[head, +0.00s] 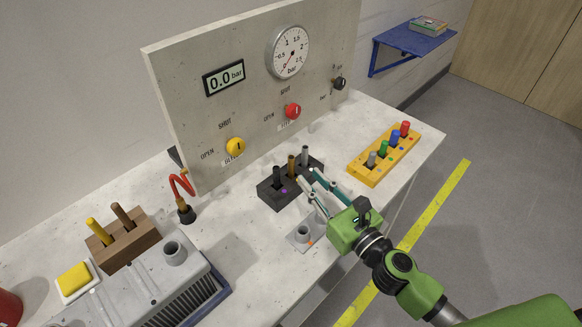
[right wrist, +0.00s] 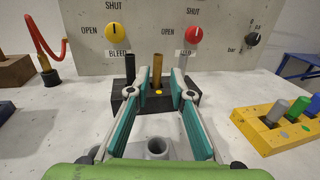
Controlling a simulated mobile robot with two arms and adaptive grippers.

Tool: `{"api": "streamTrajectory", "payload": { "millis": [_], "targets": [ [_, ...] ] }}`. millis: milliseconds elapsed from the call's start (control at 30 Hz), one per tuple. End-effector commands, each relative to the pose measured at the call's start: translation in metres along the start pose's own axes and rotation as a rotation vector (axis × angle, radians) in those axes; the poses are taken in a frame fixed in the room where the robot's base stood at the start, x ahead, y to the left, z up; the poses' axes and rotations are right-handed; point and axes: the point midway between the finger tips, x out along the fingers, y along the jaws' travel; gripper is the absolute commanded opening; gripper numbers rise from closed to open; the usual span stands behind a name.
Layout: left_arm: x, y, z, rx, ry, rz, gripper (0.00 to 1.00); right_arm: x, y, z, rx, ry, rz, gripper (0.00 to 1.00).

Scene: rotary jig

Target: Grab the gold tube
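The gold tube (head: 291,166) stands upright in the middle of a dark block (head: 272,194), between a black tube (head: 277,176) and a grey tube (head: 305,155). In the right wrist view the gold tube (right wrist: 157,70) shows between my fingertips, beyond them. My right gripper (head: 308,177) is open and empty, its fingers pointing at the block from the front right. In the right wrist view the right finger partly hides the grey tube. I cannot tell the exact gap between the fingertips and the gold tube. My left gripper is not in view.
A plate with a grey socket (head: 303,232) lies below my right gripper. A yellow rack (head: 366,171) with several coloured pegs stands to the right. The panel (head: 190,120) with knobs and a gauge rises behind. A wooden block (head: 125,250) and a grey machine are at left.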

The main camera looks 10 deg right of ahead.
Motion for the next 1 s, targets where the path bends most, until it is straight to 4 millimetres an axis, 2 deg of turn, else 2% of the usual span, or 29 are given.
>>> {"api": "streamTrajectory", "payload": {
  "millis": [133, 467, 700, 833, 1000],
  "targets": [
    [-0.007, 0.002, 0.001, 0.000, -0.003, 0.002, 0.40, 0.023, 0.000, 0.003, -0.001, -0.002, -0.001, 0.21],
    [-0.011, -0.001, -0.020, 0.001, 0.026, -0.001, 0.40, 0.045, 0.001, 0.001, 0.000, -0.001, -0.001, 0.21],
    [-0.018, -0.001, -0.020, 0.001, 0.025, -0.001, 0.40, 0.079, 0.003, -0.001, -0.001, -0.002, -0.001, 0.21],
    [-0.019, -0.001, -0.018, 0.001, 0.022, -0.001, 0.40, 0.089, 0.004, -0.002, -0.002, 0.000, 0.000, 0.21],
    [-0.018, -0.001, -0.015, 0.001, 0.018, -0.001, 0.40, 0.090, 0.004, -0.003, -0.002, 0.000, 0.001, 0.21]
  ]
}}
